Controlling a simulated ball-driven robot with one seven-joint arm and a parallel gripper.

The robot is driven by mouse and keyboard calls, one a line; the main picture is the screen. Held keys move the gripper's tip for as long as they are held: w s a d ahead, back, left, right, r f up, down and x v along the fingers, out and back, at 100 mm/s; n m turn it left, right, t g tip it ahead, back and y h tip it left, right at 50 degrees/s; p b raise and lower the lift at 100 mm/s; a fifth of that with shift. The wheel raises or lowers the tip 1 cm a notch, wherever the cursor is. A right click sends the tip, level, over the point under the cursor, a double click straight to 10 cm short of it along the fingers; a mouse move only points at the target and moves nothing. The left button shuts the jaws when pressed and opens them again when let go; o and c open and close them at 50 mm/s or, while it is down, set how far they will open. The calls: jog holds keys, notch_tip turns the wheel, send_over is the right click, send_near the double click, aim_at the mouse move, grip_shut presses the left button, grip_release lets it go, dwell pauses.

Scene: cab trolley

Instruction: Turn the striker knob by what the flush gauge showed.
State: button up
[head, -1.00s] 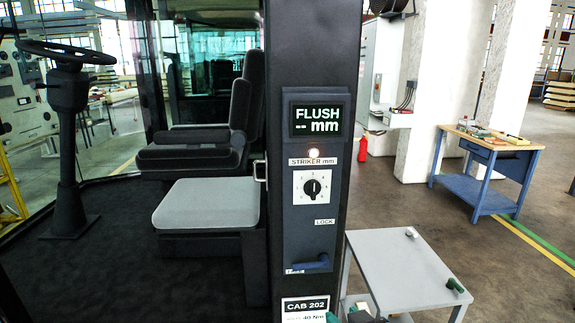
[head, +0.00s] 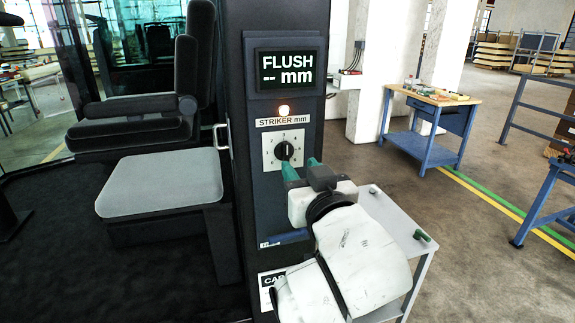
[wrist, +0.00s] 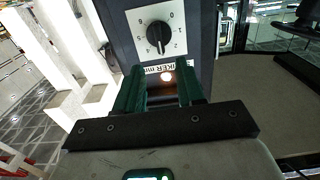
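The striker knob (head: 284,150) is a black dial on a white numbered plate on the dark post. It also shows in the wrist view (wrist: 158,36), where its white mark seems to point toward the STRIKER label. The flush gauge display (head: 286,70) above it reads "-- mm", with no number. My gripper (head: 303,168) is in front of the panel just below and right of the knob. In the wrist view its two green fingers (wrist: 160,85) are apart with nothing between them, and the knob lies beyond their tips, apparently untouched.
A lit lamp (head: 283,111) sits between the display and the STRIKER label. A blue lock handle (head: 284,237) is lower on the panel, partly hidden by my arm. A grey trolley (head: 395,215) stands at right. The cab seat (head: 160,185) is at left.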

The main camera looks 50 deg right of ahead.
aim_at(288, 150)
jog(key=x, duration=0.7)
jog(key=shift+r, duration=0.1)
jog(key=shift+w+d, duration=0.4)
jog(key=shift+w, duration=0.2)
grip_shut()
